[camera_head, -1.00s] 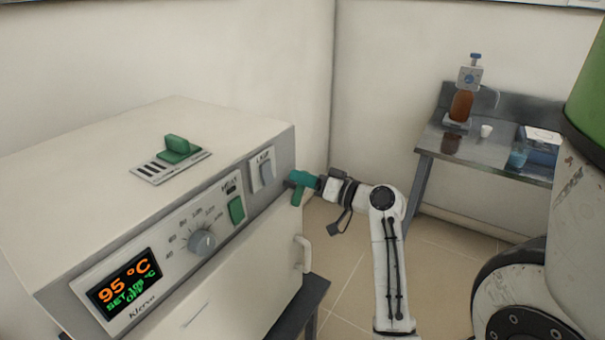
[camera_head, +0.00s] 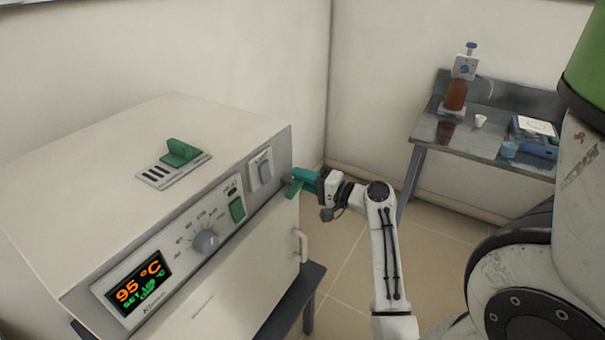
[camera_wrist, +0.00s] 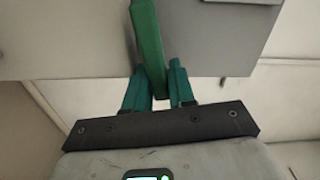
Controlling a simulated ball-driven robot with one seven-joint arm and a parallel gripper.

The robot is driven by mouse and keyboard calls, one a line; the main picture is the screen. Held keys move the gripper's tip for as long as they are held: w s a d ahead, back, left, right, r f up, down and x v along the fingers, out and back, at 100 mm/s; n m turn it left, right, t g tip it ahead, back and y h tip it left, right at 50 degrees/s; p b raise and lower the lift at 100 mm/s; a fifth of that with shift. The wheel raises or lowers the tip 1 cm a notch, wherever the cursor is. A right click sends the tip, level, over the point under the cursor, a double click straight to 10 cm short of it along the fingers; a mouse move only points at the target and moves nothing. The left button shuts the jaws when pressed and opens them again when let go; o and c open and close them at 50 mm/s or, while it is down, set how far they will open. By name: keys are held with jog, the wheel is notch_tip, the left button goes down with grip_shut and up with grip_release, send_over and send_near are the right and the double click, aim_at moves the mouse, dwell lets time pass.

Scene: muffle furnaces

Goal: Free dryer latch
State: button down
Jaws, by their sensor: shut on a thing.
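The dryer (camera_head: 120,140) is a white cabinet at the left in the head view, and its door (camera_head: 235,290) looks shut. The latch's pivot is hidden by the fingers in the head view.
The dryer's panel has a display (camera_head: 138,285) reading 95 °C, a knob (camera_head: 206,241) and a green switch (camera_head: 237,209). A white door handle (camera_head: 301,245) is below the latch. A steel table (camera_head: 455,140) with a brown bottle (camera_head: 456,95) stands at the back right.

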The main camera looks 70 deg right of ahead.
jog(key=shift+s+f+m, duration=0.1)
jog(key=shift+f+m, duration=0.05)
jog(key=shift+m, duration=0.15)
dwell(0.4)
jog(key=c, duration=1)
grip_release()
jog(key=shift+c, duration=0.2)
jog(key=shift+f, duration=0.2)
